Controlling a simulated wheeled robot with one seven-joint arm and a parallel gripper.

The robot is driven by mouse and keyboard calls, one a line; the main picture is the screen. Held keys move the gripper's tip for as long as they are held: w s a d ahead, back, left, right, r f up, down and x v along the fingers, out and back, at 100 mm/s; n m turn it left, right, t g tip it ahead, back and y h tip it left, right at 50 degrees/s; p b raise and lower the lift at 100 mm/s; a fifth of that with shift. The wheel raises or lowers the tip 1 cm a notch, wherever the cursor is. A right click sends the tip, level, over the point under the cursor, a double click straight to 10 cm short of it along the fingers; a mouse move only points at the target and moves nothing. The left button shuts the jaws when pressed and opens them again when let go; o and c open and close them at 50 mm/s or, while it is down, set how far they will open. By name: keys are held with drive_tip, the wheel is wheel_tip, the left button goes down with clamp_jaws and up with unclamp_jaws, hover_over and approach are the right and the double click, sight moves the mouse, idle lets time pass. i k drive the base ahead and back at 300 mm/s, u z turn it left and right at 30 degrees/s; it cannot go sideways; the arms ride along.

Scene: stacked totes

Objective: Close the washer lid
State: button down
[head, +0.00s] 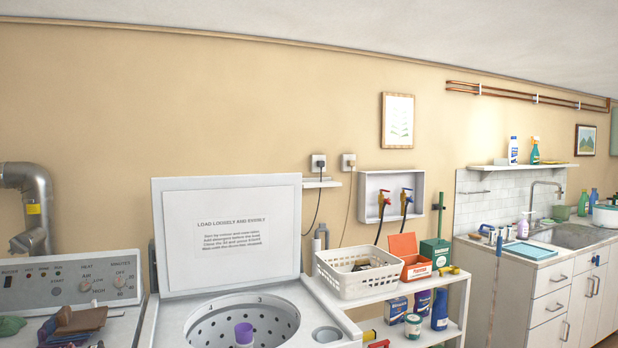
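The white washer lid (174,235) stands open and upright at the back of the top-loading washer (295,294), with a printed instruction label on its inner face. Below it the round opening shows the perforated metal drum (213,326) and a purple-topped agitator (244,334). The front of the washer is cut off by the bottom edge of the picture. My gripper is not in view.
A dryer (70,285) with cloths on top stands left of the washer. To the right, a white shelf unit (350,306) carries a white basket (340,279), an orange box (416,267) and several bottles. A sink counter (530,263) is farther right.

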sight(216, 233)
drive_tip(key=z, duration=0.65)
drive_tip(key=i, duration=1.15)
drive_tip(key=z, duration=0.45)
drive_tip(key=i, duration=1.2)
drive_tip(key=u, duration=1.2)
drive_tip(key=i, duration=0.9)
drive_tip(key=u, duration=0.85)
